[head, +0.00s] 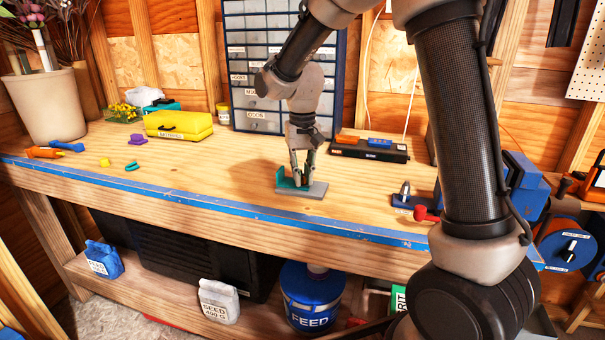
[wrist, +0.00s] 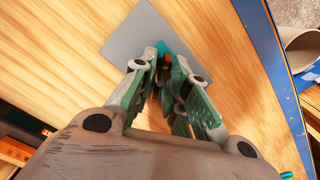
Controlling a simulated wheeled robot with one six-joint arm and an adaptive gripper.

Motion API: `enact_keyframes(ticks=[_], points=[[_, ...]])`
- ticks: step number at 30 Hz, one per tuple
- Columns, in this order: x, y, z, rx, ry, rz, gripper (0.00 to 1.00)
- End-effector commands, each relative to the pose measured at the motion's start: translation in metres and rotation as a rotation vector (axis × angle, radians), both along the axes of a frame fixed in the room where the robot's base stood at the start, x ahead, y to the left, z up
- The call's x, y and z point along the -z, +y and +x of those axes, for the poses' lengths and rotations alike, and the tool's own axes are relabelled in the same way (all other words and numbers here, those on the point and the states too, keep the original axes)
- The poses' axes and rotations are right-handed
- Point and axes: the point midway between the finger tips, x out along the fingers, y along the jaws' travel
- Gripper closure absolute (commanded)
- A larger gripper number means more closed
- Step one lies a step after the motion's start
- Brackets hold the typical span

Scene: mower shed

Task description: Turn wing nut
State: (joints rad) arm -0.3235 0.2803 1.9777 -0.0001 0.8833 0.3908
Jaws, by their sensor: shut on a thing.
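A grey plate (head: 316,190) lies flat on the workbench near its front edge, with an upright teal part (head: 281,178) on its left side. The plate (wrist: 130,42) and a bit of teal (wrist: 163,47) also show in the wrist view. My gripper (head: 303,176) points down over the plate, its fingertips low beside the teal part. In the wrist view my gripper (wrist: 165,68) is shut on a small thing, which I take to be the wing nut. The fingers hide most of it; its shape and angle cannot be made out.
A black case (head: 369,148) lies behind right of the plate. A blue fixture with a red knob (head: 427,214) stands to the right. A yellow case (head: 178,125) and small coloured pieces are at the left. The bench (head: 200,175) is clear left of the plate.

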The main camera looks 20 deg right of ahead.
Motion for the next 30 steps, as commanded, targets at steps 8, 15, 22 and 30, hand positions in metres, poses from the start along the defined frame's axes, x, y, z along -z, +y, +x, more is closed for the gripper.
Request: enact_keyframes(ticks=[8,15,22,30], points=[[0.0003,0.0,-0.0001,-0.262,0.0,0.0,1.0],[0.0004,0.0,-0.0001,-0.489,0.001,0.0,1.0],[0.0005,-0.0001,-0.0002,-0.707,0.001,0.0,1.0],[0.0007,-0.0001,-0.0003,-0.963,0.001,0.0,1.0]])
